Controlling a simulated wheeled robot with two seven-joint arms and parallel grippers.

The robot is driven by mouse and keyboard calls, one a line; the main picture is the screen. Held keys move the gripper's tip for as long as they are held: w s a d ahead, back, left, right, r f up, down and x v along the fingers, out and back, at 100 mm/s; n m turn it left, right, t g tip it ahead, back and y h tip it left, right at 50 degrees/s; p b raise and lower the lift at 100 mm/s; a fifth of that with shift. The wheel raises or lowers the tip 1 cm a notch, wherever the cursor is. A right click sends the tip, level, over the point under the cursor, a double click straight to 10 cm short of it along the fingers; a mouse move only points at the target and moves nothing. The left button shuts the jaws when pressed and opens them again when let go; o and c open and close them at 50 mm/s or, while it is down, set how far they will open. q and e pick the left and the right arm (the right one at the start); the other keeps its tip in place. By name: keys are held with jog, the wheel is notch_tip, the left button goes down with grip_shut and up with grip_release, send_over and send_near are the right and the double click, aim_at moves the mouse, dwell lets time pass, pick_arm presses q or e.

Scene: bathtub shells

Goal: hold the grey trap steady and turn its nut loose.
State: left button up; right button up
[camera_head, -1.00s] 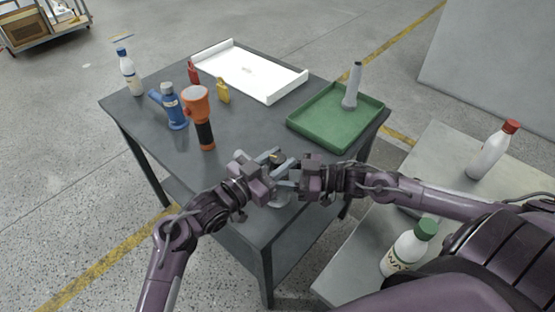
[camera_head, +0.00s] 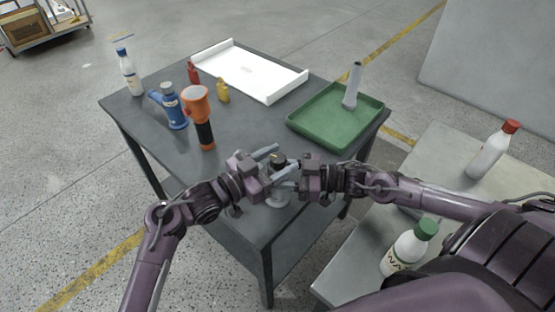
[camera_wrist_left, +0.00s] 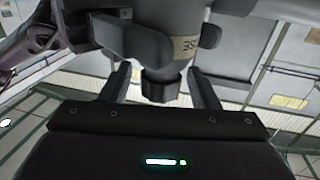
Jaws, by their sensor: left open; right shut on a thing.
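The grey trap (camera_head: 279,199) stands upright near the table's front corner, partly hidden by my grippers. Its dark nut (camera_head: 278,158) shows at the top. My right gripper (camera_head: 290,170) comes from the right and is shut on the trap's body. My left gripper (camera_head: 276,162) is open, with its fingers on either side of the nut. In the left wrist view the dark nut (camera_wrist_left: 160,86) sits between the two spread fingers, with gaps to both. The trap's body with a tan label shows beyond it.
A green tray (camera_head: 335,135) holding a grey cylinder (camera_head: 353,86) is at the right. An orange flashlight (camera_head: 202,115), a blue bottle-like part (camera_head: 174,108) and a white tray (camera_head: 250,72) stand farther back. Bottles stand on the side table at right.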

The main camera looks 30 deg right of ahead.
pick_arm(q)
jog(key=shift+a, duration=0.1)
jog(key=s+a, duration=0.1)
jog(key=a, duration=1)
jog(key=shift+s+a, duration=0.3)
jog(key=shift+a, duration=0.1)
pick_arm(e)
jog(key=o, duration=1.1)
jog(key=shift+o, duration=0.2)
